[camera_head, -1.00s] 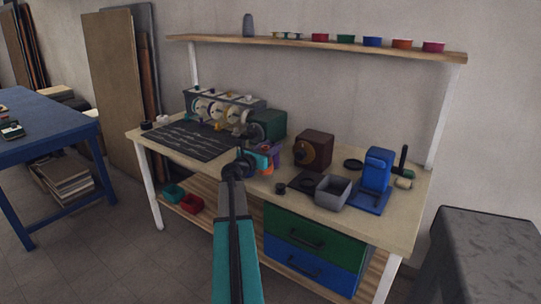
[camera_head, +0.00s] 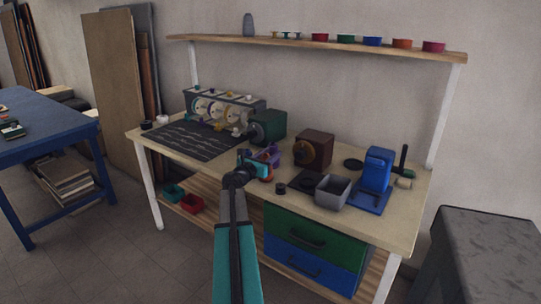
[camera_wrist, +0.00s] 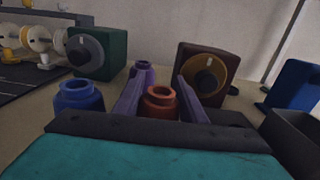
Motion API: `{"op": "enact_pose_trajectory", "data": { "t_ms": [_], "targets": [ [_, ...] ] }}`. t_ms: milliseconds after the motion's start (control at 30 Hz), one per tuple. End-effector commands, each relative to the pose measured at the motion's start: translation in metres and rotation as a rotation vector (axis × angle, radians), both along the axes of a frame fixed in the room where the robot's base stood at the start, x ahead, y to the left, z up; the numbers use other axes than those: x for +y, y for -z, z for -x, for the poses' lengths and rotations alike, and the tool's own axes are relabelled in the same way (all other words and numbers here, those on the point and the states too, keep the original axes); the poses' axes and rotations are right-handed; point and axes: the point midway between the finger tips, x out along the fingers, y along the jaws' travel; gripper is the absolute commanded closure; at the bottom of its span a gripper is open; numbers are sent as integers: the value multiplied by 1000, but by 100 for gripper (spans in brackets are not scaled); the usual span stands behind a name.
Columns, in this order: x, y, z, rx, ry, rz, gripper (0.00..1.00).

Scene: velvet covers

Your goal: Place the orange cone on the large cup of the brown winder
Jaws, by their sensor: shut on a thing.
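The orange cone (camera_wrist: 158,104) stands between the two purple fingers of my gripper (camera_wrist: 159,95) in the wrist view, and the fingers are shut on it. Its open round rim faces up; its lower part is hidden behind my gripper body. In the head view my gripper (camera_head: 262,165) is over the front part of the bench, left of the brown winder. The brown winder (camera_head: 313,149) is a box with a yellow ring and dark centre on its front. It also shows behind and right of the cone in the wrist view (camera_wrist: 184,60).
A blue cone (camera_wrist: 79,97) and a purple cone (camera_wrist: 145,75) are close to my left finger. A green winder (camera_head: 271,125) stands behind left. A grey bin (camera_head: 333,191) and a blue device (camera_head: 376,172) stand to the right on the bench (camera_head: 215,167).

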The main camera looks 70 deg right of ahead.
Motion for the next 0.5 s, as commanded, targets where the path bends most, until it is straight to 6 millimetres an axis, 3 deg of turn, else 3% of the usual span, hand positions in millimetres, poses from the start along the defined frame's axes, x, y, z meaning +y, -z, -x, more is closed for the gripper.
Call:
{"op": "enact_pose_trajectory", "data": {
  "t_ms": [33,67,167,500],
  "targets": [
    [0,2,0,0,0,0,98],
    [0,2,0,0,0,0,61],
    [0,1,0,0,0,0,44],
    [0,1,0,0,0,0,44]
  ]
}}
